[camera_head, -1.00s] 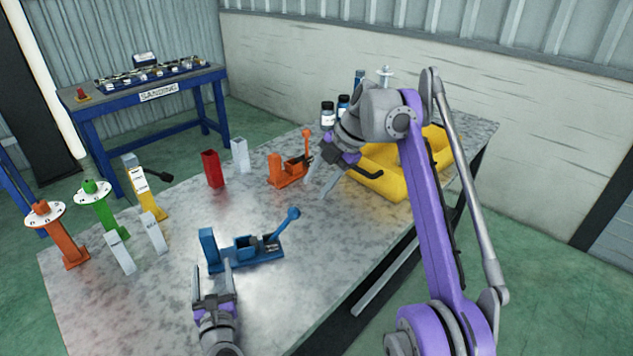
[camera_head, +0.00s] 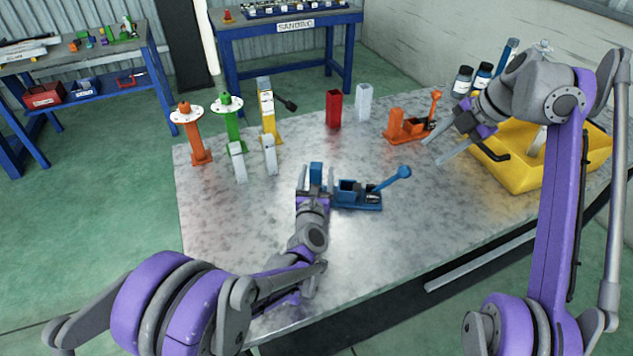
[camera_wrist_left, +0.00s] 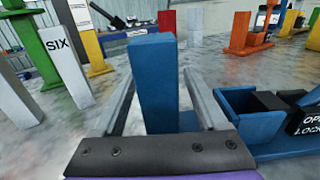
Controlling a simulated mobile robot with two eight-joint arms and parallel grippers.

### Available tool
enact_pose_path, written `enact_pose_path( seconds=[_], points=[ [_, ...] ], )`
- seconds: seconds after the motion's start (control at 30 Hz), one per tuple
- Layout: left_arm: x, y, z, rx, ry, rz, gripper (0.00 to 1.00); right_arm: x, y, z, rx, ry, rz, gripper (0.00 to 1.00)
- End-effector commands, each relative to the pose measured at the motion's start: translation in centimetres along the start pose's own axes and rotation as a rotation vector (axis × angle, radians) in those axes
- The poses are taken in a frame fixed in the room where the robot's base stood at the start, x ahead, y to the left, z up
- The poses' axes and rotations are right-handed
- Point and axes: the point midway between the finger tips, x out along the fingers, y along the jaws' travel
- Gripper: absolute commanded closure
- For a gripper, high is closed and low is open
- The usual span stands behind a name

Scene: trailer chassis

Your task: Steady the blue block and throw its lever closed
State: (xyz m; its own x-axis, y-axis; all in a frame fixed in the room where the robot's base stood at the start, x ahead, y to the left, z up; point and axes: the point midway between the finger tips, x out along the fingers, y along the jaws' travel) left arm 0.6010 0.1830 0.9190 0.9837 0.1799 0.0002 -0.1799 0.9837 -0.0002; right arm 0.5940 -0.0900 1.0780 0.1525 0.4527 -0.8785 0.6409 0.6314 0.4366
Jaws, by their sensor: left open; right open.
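The blue block is a low base (camera_head: 358,203) with an upright blue post (camera_head: 316,173) at its left end. Its blue lever (camera_head: 391,179) slants up to the right, ending in a round knob. My left gripper (camera_head: 314,184) is open, with one finger on each side of the post. The left wrist view shows the post (camera_wrist_left: 156,85) between the spread fingers, with no clear contact. The base (camera_wrist_left: 250,130) there bears a partly cut-off label, "OP… LOCK…". My right gripper (camera_head: 441,149) is open and empty, beyond the lever knob, near the orange block.
An orange lever block (camera_head: 404,128) and a yellow bin (camera_head: 510,170) stand by the right gripper. Red (camera_head: 333,108) and white (camera_head: 364,102) posts stand at the back. Several coloured stands, including a green one (camera_head: 232,128), are at left. The front table surface is mostly clear.

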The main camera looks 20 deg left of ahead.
Motion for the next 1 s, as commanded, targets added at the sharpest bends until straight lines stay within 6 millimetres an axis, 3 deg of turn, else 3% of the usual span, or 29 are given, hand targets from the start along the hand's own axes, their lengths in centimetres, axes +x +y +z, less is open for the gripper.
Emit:
enact_pose_path(
  seconds=[0.3, 0.7, 1.0],
  points=[
    [0.28, 0.01, 0.0, 0.0, 0.0, 0.0, 0.25, 0.0, 0.0, 0.0, 0.0, 0.0, 0.0, 0.5],
    [0.26, 0.01, 0.0, 0.0, 0.0, 0.0, 0.97, 0.0, 0.0, 0.0, 0.0, 0.0, 0.0, 0.5],
    [0.26, 0.01, -0.01, 0.0, 0.0, 0.0, 1.0, 0.0, 0.0, 0.0, 0.0, 0.0, 0.0, 0.5]
  ],
)
